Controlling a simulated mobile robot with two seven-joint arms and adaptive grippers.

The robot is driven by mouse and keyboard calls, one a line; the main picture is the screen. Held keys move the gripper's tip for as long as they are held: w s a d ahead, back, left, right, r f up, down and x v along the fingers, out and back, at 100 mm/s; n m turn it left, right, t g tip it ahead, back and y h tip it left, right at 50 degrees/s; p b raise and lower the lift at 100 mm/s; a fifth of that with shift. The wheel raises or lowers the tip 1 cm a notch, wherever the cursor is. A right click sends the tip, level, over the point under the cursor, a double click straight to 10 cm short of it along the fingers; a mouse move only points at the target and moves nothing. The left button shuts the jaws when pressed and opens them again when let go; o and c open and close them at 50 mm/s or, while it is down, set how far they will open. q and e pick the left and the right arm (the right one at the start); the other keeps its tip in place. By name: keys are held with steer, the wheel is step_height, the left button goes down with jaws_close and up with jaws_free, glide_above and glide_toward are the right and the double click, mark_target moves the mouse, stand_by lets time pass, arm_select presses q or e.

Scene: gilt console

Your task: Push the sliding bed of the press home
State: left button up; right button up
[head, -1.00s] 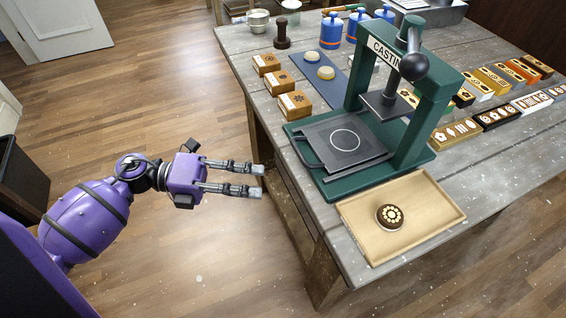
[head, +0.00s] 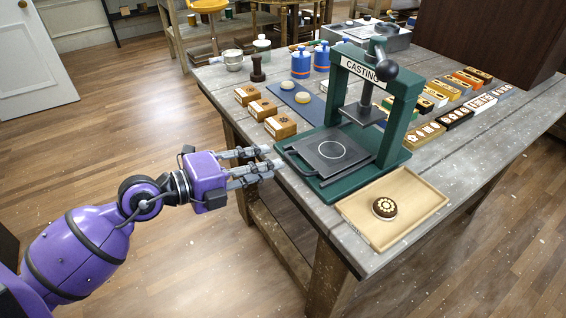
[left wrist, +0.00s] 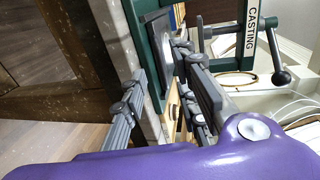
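The green press (head: 400,112), lettered "CASTING", stands on the table. Its dark grey sliding bed (head: 348,158), marked with a pale ring, sits out on the left of the base, not under the raised pressing plate (head: 361,115). A bar handle (head: 293,158) runs along the bed's left edge. My left gripper (head: 273,159) is open and empty, fingertips pointing right at the table edge, close to the handle. Whether they touch it I cannot tell. In the left wrist view the fingers (left wrist: 162,85) are spread, with the press frame (left wrist: 136,35) beyond. My right gripper is out of view.
A wooden tray (head: 425,190) with a round brown piece (head: 385,208) lies in front of the press. Several coloured boxes (head: 455,117) line the right. The floor at left is clear.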

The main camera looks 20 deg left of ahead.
mark_target(289, 161)
arm_select(q)
steer(key=x, duration=0.5)
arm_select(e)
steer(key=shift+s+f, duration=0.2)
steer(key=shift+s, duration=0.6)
arm_select(q)
jaws_close()
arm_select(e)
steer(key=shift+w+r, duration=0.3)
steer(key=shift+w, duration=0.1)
